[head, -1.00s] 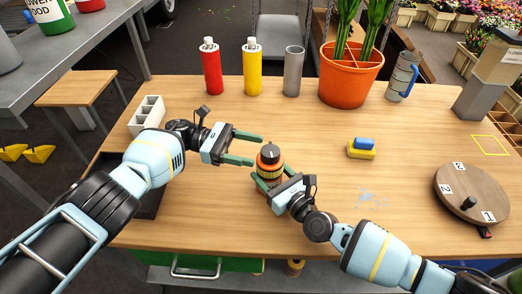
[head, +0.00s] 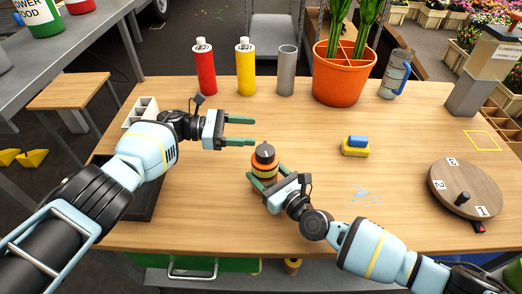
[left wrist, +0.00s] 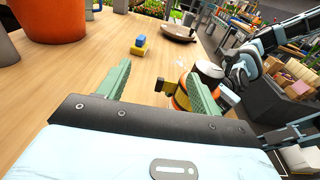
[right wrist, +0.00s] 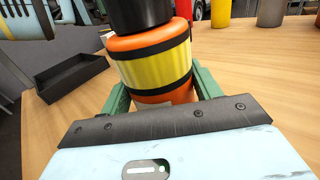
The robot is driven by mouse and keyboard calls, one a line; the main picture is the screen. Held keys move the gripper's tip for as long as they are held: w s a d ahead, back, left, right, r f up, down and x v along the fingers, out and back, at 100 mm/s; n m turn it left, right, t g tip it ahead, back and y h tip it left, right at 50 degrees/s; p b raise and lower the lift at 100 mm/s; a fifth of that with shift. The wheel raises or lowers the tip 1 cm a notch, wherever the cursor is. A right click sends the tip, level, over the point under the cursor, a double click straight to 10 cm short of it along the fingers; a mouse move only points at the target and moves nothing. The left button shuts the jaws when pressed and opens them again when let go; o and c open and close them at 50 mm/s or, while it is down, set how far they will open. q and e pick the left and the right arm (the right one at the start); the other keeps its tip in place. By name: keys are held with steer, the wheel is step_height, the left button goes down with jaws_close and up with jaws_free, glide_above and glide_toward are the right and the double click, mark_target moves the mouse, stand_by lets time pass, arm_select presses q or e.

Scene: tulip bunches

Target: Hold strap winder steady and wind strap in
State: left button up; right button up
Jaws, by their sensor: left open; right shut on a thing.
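The strap winder (head: 264,158) stands upright on the table, with an orange body and a black knob on top. In the right wrist view its body (right wrist: 155,45) carries a yellow strap between black bands. My right gripper (head: 265,184) is shut on the winder's lower body, one finger on each side. My left gripper (head: 240,131) is open and empty, just behind and left of the winder, apart from it. In the left wrist view the winder (left wrist: 182,98) lies beyond the right finger, with a short yellow piece ending in a dark tip (left wrist: 161,86) sticking out.
A blue-and-yellow block (head: 356,147) and a round numbered board (head: 465,188) lie to the right. Red (head: 205,70) and yellow (head: 245,70) bottles, a grey cylinder (head: 286,72) and an orange pot (head: 340,78) stand along the back. A black tray (head: 145,205) is partly behind my left arm.

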arm_select(q)
steer(key=w+d+r+n+t+y, duration=0.3)
steer(key=w+d+r+n+t, duration=0.4)
steer(key=t, duration=0.6)
steer(key=s+a+r+n+t+y, duration=0.2)
steer(key=s+r+n+t+y, duration=0.1)
steer(key=s+n+t+y, duration=0.4)
steer(key=n+g+y, duration=0.3)
steer(key=n+y, duration=0.1)
steer(key=y, duration=0.3)
glide_toward(265, 160)
steer(key=w, duration=1.2)
steer(key=shift+w+f, duration=0.2)
steer(key=shift+w, duration=0.05)
steer(key=shift+c, duration=0.5)
steer(key=c, duration=0.9)
